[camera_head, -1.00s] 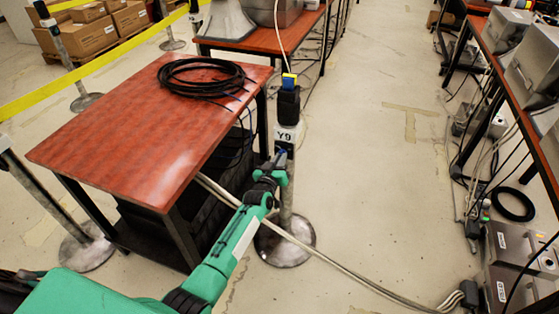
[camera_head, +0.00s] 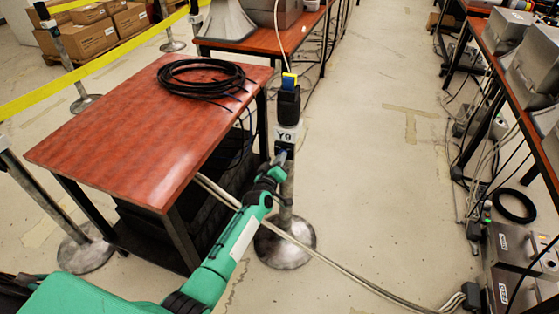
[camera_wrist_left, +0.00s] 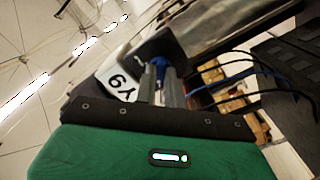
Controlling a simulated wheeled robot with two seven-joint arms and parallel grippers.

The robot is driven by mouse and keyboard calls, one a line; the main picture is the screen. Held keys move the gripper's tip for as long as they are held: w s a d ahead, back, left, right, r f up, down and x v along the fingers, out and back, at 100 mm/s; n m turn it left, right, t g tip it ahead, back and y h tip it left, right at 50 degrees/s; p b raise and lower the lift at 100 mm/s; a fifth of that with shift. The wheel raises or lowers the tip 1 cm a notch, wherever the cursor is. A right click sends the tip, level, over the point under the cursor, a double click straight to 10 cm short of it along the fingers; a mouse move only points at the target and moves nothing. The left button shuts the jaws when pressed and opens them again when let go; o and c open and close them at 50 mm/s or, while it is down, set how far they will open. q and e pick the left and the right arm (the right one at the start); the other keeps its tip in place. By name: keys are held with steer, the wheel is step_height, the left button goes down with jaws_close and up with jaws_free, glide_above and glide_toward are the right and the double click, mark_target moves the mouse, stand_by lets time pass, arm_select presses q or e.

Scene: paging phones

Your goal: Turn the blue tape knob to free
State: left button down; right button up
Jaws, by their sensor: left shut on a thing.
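The post labelled Y9 (camera_head: 287,134) stands upright at the right corner of the red-brown table, with a black head and a yellow and blue top. The blue tape knob (camera_wrist_left: 158,63) shows in the left wrist view on the post's dark housing, between my fingers. My left gripper (camera_wrist_left: 157,82) is shut on the knob. In the head view my left gripper (camera_head: 279,159) reaches the post just below the label, and its fingers hide most of the knob. The knob's exact setting cannot be read. My right gripper is not in view.
The red-brown table (camera_head: 110,140) beside the post carries a coil of black cable (camera_head: 203,78). The post's round base (camera_head: 284,243) stands on the floor, with pale cables (camera_head: 345,277) running past it. Open floor (camera_head: 385,180) lies to the right. Yellow tape (camera_head: 95,66) spans the posts at left.

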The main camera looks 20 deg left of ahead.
arm_select(q)
steer(key=shift+r, duration=0.15)
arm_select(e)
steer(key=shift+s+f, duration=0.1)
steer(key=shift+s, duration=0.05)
arm_select(q)
steer(key=c, duration=1.5)
jaws_free()
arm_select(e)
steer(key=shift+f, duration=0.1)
arm_select(q)
steer(key=shift+w, duration=0.1)
